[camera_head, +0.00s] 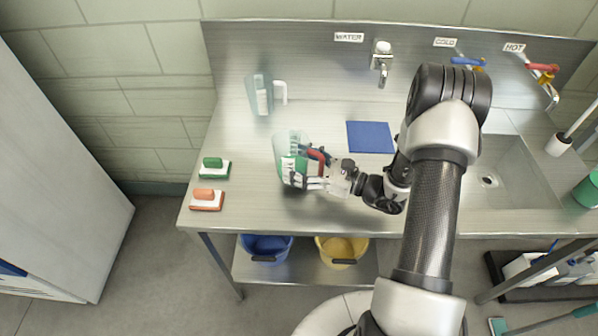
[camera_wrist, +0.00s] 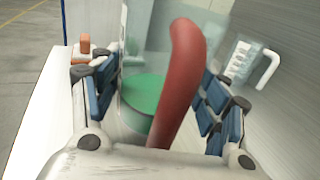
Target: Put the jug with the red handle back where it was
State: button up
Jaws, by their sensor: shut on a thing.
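The clear jug with the red handle (camera_head: 291,148) is upright or nearly so over the left part of the steel counter (camera_head: 240,150). It holds something green. My gripper (camera_head: 318,170) reaches it from the right and is shut on its red handle. In the wrist view the red handle (camera_wrist: 178,85) stands between the two fingers of my gripper (camera_wrist: 155,105), with the jug's clear wall and green contents (camera_wrist: 143,98) behind it. I cannot tell whether the jug's base touches the counter.
A clear jug with a white handle (camera_head: 262,97) stands behind, near the back wall. A blue mat (camera_head: 370,137) lies to the right, before the WATER tap (camera_head: 382,60). Green (camera_head: 214,168) and orange (camera_head: 207,200) brushes lie at the left edge. A sink (camera_head: 490,180) is at right.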

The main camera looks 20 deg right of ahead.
aim_at(300, 170)
jog(key=shift+f+b, duration=0.35)
jog(key=shift+f, duration=1.25)
jog(key=o, duration=1.5)
jog(key=shift+f, duration=0.15)
jog(key=shift+c, duration=0.2)
jog(key=shift+d+r, duration=0.1)
jog(key=shift+r, duration=0.15)
jog(key=p+v, duration=0.2)
jog(key=v, duration=0.9)
jog(key=shift+s+d+f, duration=0.15)
jog(key=shift+s+d, duration=0.15)
